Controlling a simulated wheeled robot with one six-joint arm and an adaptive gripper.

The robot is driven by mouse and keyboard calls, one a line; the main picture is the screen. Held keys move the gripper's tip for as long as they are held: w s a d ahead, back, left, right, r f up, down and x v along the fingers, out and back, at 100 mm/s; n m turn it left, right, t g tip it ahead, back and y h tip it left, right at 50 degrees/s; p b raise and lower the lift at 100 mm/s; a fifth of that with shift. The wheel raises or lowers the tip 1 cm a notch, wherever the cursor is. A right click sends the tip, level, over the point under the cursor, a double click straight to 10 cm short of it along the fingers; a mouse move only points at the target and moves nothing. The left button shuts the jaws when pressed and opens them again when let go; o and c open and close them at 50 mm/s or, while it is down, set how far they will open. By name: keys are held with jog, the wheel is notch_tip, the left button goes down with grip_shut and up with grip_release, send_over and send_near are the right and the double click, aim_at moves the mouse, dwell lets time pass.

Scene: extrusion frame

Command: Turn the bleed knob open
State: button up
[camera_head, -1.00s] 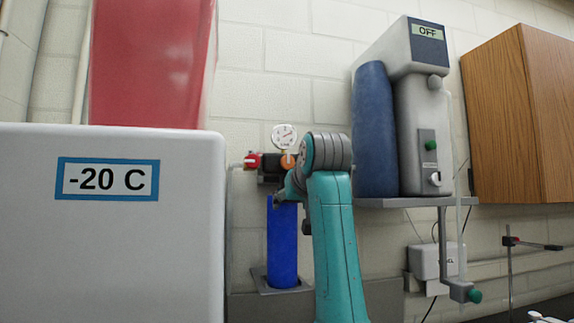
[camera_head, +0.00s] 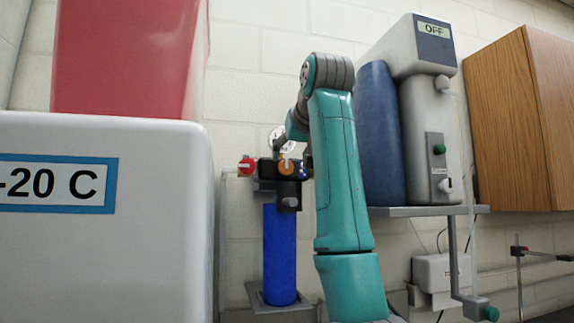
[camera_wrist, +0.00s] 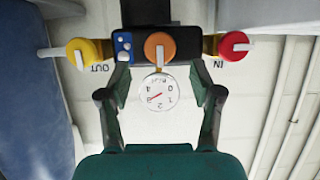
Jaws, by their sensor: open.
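In the wrist view, an orange knob (camera_wrist: 159,47) sits at the middle of a dark block (camera_wrist: 185,42). A round pressure gauge (camera_wrist: 157,91) is just below it in the picture. A yellow knob (camera_wrist: 80,52) is by the upside-down word OUT, and a red knob (camera_wrist: 233,46) is by IN. I read no "bleed" label. My gripper (camera_wrist: 160,74) is open and empty, its fingers on either side of the gauge with tips near the block. The head view shows the orange knob (camera_head: 287,167) and red knob (camera_head: 246,166); my arm hides the yellow one.
A blue cylinder (camera_head: 280,255) stands below the block. A white box marked -20 C (camera_head: 150,240), with a red container (camera_head: 130,60) on top, is at left. A grey unit reading OFF (camera_head: 425,110) stands on a shelf (camera_head: 430,211) at right, by a wooden cabinet (camera_head: 520,120).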

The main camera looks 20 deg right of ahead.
aim_at(286, 165)
jog(key=shift+x, duration=2.5)
jog(key=c, duration=1.1)
